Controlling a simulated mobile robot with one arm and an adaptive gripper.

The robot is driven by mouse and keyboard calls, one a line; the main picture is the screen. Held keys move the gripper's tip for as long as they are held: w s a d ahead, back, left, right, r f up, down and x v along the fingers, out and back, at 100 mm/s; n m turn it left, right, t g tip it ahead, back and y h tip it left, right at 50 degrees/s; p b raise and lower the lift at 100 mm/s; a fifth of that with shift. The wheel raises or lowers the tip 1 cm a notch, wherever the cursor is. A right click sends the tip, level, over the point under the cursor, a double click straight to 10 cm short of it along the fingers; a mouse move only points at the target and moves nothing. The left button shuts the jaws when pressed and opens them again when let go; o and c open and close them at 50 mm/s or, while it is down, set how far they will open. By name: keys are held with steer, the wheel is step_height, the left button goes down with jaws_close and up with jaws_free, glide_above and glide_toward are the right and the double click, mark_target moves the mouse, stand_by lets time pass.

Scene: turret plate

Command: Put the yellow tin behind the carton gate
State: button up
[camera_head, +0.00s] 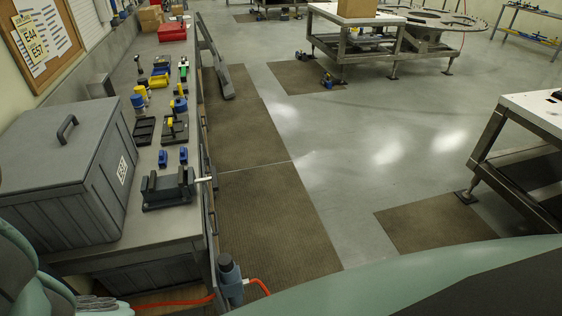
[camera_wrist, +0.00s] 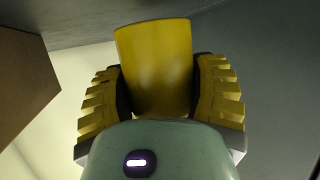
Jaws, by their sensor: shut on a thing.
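In the wrist view my gripper (camera_wrist: 160,85) has its two ribbed yellow fingers closed on either side of the yellow tin (camera_wrist: 153,48). The tin is a plain, smooth cylinder, and its lower part is hidden by my gripper's body. A brown, box-like face (camera_wrist: 22,85), perhaps a carton, shows at the left edge of the wrist view, apart from the tin. In the head view neither my gripper nor the tin shows. A brown carton (camera_head: 357,8) stands on a white-topped table at the top of the head view. I cannot tell whether either is the gate.
A long grey workbench (camera_head: 147,207) on the left carries a grey lidded box (camera_head: 62,165), tools, a red case (camera_head: 172,31) and small cartons (camera_head: 149,18). A round metal frame (camera_head: 432,17) stands at the back. Another table (camera_head: 530,108) is at right. The middle floor is clear.

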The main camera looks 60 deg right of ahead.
steer(key=shift+f+p, duration=0.35)
steer(key=shift+p, duration=0.2)
steer(key=shift+f, duration=0.5)
steer(key=shift+f, duration=0.2)
steer(key=o, duration=1.3)
steer(key=shift+o, duration=0.2)
steer(key=shift+f+b, duration=0.2)
steer(key=shift+b, duration=0.25)
